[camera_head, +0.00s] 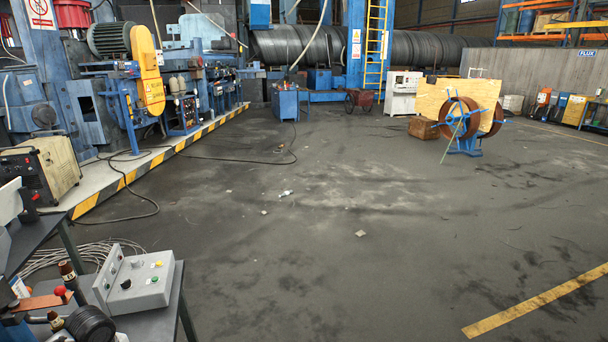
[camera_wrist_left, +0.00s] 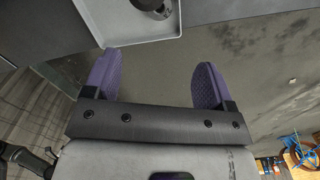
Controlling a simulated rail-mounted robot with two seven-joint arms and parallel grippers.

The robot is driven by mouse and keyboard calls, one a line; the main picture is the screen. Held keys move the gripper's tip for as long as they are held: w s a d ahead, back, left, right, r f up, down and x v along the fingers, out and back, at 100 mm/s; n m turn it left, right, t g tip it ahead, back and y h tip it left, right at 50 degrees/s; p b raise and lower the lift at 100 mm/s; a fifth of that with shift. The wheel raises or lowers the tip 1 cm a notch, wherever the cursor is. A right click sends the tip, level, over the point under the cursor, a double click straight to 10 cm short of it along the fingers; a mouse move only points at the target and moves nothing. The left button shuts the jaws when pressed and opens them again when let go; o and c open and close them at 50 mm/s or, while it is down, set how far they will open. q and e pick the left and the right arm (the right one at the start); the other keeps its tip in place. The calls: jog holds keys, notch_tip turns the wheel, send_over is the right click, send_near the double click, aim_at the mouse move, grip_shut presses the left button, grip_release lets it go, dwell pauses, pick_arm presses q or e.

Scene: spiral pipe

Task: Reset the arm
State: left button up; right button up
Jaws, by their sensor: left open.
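My left gripper (camera_wrist_left: 155,68) shows in the left wrist view, with its two purple ridged fingers spread wide apart and nothing between them. A grey box-like edge (camera_wrist_left: 112,30) with a dark round part (camera_wrist_left: 150,6) lies just past the fingertips at the top of that view. I cannot tell whether the fingers touch it. In the head view neither gripper can be made out. A grey control box (camera_head: 140,282) with coloured buttons stands on a dark bench (camera_head: 170,312) at the lower left. My right gripper is in neither view.
A red-knobbed lever (camera_head: 59,291) and a black coil (camera_head: 90,325) are beside the control box. A cream machine unit (camera_head: 45,172) and a yellow-black striped platform edge (camera_head: 135,175) are further left. The concrete floor (camera_head: 350,250) is largely clear. A blue reel stand (camera_head: 467,140) stands at the back right.

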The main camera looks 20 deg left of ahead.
pick_arm(q)
jog(key=w+d+r+n+t+y, duration=0.1)
jog(key=w+r+n+t+y, duration=0.4)
jog(key=n, duration=0.3)
jog(key=s+d+r+n+t+h, duration=0.1)
jog(key=s+d+t, duration=0.1)
jog(key=d, duration=0.6)
jog(key=s+d+r+n+t, duration=0.1)
jog(key=d+n+t, duration=0.1)
jog(key=d, duration=0.6)
jog(key=s+d+f+n+g+h, duration=0.1)
jog(key=s+d+f+g, duration=0.1)
jog(key=s+d+f, duration=0.45)
jog(key=s+d+f+n+g+h, duration=0.1)
jog(key=s+d+f+g+h, duration=0.2)
jog(key=s, duration=0.7)
jog(key=s+d+f+n, duration=0.1)
jog(key=s+d+f, duration=0.3)
jog(key=s+f, duration=0.4)
notch_tip(320, 180, up, 30)
jog(key=p, duration=2.9)
jog(key=shift+s, duration=0.3)
